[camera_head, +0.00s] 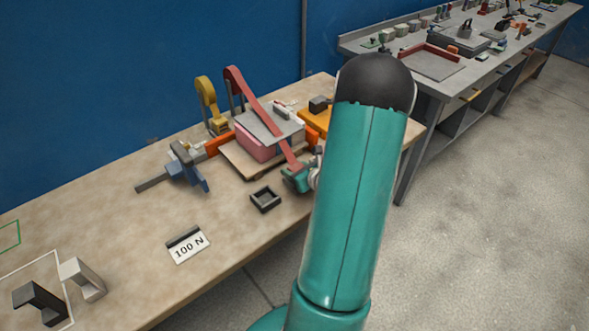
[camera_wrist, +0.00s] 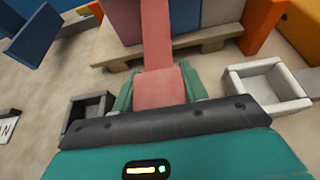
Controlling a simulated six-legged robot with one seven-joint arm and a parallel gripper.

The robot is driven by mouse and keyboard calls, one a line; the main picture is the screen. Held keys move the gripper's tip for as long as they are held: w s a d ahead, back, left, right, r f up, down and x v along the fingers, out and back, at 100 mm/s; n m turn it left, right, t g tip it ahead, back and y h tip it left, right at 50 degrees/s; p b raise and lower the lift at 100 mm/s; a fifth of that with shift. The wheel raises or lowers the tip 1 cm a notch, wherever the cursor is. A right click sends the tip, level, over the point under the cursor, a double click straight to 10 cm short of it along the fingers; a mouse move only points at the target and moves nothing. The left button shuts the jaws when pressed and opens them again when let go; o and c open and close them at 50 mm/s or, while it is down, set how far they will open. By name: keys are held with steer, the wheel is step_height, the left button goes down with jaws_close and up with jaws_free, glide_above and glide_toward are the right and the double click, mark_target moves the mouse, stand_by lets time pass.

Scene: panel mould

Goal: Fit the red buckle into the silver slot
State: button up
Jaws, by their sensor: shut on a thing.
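The red buckle (camera_wrist: 160,88) is at the near end of a long red strap (camera_head: 262,115), which runs down from a raised arm across the grey plate. My gripper (camera_wrist: 158,92) is shut on the buckle, a finger on each side; in the head view my gripper (camera_head: 297,178) is at the bench's front edge. The silver slot (camera_wrist: 236,90) is an open light-grey box to the right of the buckle in the wrist view, apart from it. I cannot make it out in the head view, where my arm covers part of the bench.
A dark open box (camera_head: 265,199) lies left of my gripper. Behind are a wooden pallet (camera_wrist: 100,58), a pink block (camera_head: 252,146) under a grey plate, an orange block (camera_wrist: 262,22) and a blue clamp (camera_head: 186,166). A "100 N" card (camera_head: 188,246) lies on the bench.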

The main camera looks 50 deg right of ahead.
steer(key=shift+f, duration=0.15)
steer(key=o, duration=1)
steer(key=shift+o, duration=0.2)
